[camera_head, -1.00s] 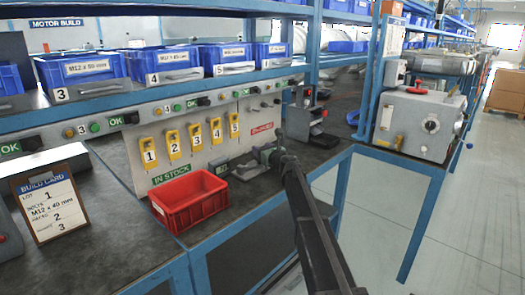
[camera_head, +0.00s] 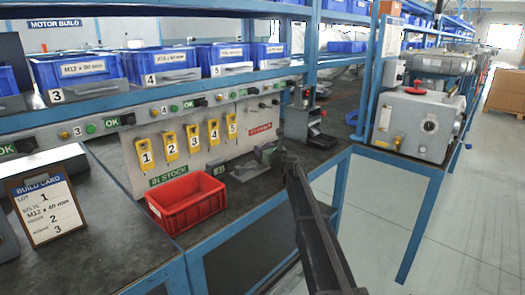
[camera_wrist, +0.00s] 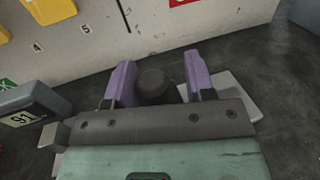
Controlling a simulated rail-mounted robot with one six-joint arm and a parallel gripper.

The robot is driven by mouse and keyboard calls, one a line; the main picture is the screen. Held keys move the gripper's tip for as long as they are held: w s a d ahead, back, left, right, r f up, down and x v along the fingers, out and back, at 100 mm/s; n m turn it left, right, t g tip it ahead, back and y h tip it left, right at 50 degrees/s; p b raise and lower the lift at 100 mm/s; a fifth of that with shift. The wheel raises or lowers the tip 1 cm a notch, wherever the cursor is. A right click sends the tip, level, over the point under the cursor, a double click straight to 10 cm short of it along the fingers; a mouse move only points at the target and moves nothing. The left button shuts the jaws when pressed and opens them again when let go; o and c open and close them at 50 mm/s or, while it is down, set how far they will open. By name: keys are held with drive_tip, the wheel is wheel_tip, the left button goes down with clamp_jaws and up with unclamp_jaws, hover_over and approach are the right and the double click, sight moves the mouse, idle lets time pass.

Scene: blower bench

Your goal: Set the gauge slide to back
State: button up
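A grey gauge-like fixture (camera_head: 245,171) lies on the bench behind the red bin; a small dark block with a green-white label (camera_head: 215,168) is at its left. In the wrist view a similar block reads about 91 (camera_wrist: 30,112). A dark round knob (camera_wrist: 153,84), which may be the gauge slide's handle, stands between the purple finger pads of my gripper (camera_wrist: 158,82). The fingers are apart, with a small gap on each side of the knob. A pale plate (camera_wrist: 240,97) shows under the right finger. In the head view my gripper (camera_head: 268,153) is small and partly hidden by my arm.
A red bin (camera_head: 187,204) stands at the bench's front edge. A pale panel with yellow numbered tags (camera_head: 193,139) rises behind. A dark stand (camera_head: 302,121) is to the right, and a grey machine (camera_head: 413,122) sits on a separate table. The build card (camera_head: 47,210) is at left.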

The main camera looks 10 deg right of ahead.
drive_tip(key=shift+o, duration=0.5)
drive_tip(key=shift+s, duration=0.1)
drive_tip(key=shift+s, duration=0.25)
drive_tip(key=v, duration=1)
drive_tip(key=shift+s+d, duration=0.1)
drive_tip(key=shift+d, duration=0.05)
